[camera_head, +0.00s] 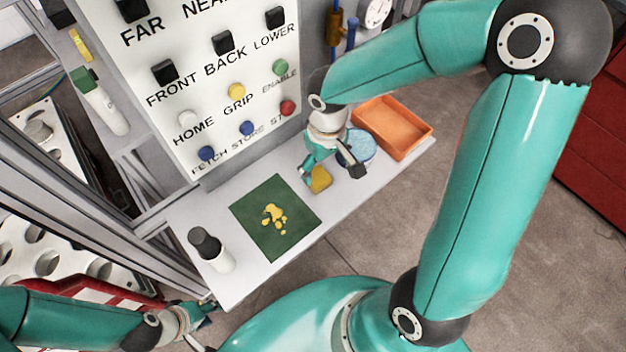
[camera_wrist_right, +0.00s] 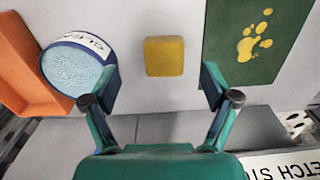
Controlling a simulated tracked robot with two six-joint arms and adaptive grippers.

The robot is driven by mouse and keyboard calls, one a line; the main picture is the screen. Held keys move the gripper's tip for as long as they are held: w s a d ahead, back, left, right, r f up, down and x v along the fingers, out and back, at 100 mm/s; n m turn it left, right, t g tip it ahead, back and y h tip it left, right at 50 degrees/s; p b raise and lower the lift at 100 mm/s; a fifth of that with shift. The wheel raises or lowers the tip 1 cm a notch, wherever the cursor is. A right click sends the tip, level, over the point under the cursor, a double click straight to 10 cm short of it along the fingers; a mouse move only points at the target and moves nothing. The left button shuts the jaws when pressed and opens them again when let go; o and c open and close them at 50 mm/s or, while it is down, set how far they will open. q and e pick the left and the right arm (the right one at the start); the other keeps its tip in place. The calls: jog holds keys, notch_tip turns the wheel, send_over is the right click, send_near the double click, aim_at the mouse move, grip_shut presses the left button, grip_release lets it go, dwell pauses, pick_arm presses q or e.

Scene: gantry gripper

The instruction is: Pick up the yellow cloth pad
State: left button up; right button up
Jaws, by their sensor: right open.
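The yellow cloth pad (camera_head: 320,179) lies flat on the light grey shelf, between the dark green mat and the round blue tub. In the right wrist view the pad (camera_wrist_right: 164,56) sits centred ahead of my fingers, with nothing gripping it. My right gripper (camera_head: 331,172) is open and empty just above the pad, its fingers to either side of it. The fingers also show in the right wrist view (camera_wrist_right: 160,90). My left gripper (camera_head: 205,310) is at the lower left near the shelf's front corner, small and partly cut off, so its jaws are unclear.
A green mat (camera_head: 252,217) with yellow splotches lies left of the pad. A blue tub (camera_wrist_right: 77,68) and an orange tray (camera_head: 423,131) stand on the other side. A dark-capped white bottle (camera_head: 221,259) is at the shelf's left end. A button panel (camera_head: 205,110) rises behind.

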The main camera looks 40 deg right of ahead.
aim_at(322, 181)
jog(key=shift+s+a+f, duration=0.1)
jog(key=shift+a+f, duration=0.05)
jog(key=shift+f, duration=1.5)
jog(key=shift+a+f, duration=0.15)
jog(key=shift+f, duration=1.5)
jog(key=c, duration=1.1)
jog(key=shift+c, duration=0.2)
jog(key=shift+r, duration=0.2)
notch_tip(322, 181, up, 20)
jog(key=shift+p, duration=0.4)
jog(key=shift+f, duration=0.1)
